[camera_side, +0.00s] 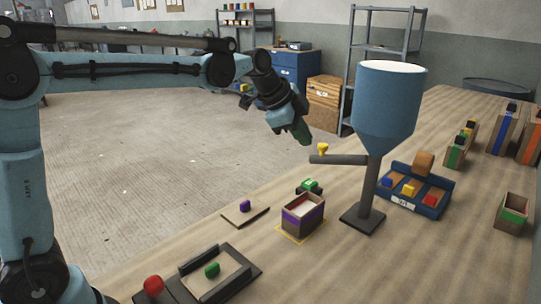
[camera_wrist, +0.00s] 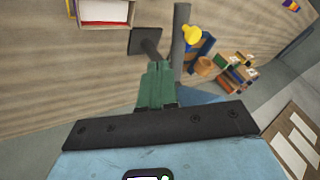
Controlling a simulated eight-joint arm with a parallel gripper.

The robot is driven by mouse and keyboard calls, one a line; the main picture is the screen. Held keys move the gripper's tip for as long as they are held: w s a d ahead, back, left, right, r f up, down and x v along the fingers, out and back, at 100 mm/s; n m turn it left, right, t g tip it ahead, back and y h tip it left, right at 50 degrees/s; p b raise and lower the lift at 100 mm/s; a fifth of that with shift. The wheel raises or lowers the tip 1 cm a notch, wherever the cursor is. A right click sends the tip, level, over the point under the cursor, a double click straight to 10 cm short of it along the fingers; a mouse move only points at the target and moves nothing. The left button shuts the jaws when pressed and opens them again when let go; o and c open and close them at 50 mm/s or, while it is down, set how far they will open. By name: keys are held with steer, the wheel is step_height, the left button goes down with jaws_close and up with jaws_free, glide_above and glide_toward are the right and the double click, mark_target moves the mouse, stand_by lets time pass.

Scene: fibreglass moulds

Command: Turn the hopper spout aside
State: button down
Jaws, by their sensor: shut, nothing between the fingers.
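The blue hopper (camera_side: 385,105) stands on a dark post and base plate (camera_side: 362,218) on the bench. Its grey spout (camera_side: 345,160) sticks out to the left from the post, with a yellow knob (camera_side: 323,149) upright near its end. My gripper (camera_side: 306,138) is shut and empty, its green fingers just above and left of the knob, apart from it. In the wrist view my shut fingers (camera_wrist: 159,66) point toward the bench, with the yellow knob (camera_wrist: 191,35) and the spout (camera_wrist: 180,45) beyond and to their right.
A purple-banded box (camera_side: 303,213) with pale contents stands below the spout end. A blue tray (camera_side: 405,205) with coloured blocks lies right of the post. A dark-framed mould (camera_side: 215,272) and red knob (camera_side: 153,285) are at the front left. Several boxes stand at the right.

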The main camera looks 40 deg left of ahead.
mark_target(322, 145)
steer(key=shift+w+a+f, duration=0.1)
steer(key=shift+w+f, duration=0.65)
steer(key=shift+w, duration=0.3)
steer(key=shift+w+a+f, duration=0.1)
steer(key=shift+w+f, duration=0.6)
steer(key=shift+w, duration=0.3)
steer(key=shift+w+a+f, duration=0.1)
steer(key=shift+w+f, duration=0.65)
steer(key=shift+w, duration=0.3)
steer(key=shift+w+a+m+g+h, duration=0.15)
steer(key=shift+w+a+m+h, duration=0.15)
steer(key=shift+w+m, duration=0.3)
steer(key=shift+w+a+m+g+h, duration=0.15)
steer(key=shift+w+m+h, duration=0.2)
steer(key=shift+w, duration=0.35)
steer(key=shift+w+a+m+g+h, duration=0.2)
steer(key=shift+w+m+g+h, duration=0.15)
steer(key=shift+w+m, duration=0.75)
steer(key=shift+w, duration=1.35)
steer(key=shift+w+d, duration=0.1)
steer(key=shift+w, duration=0.15)
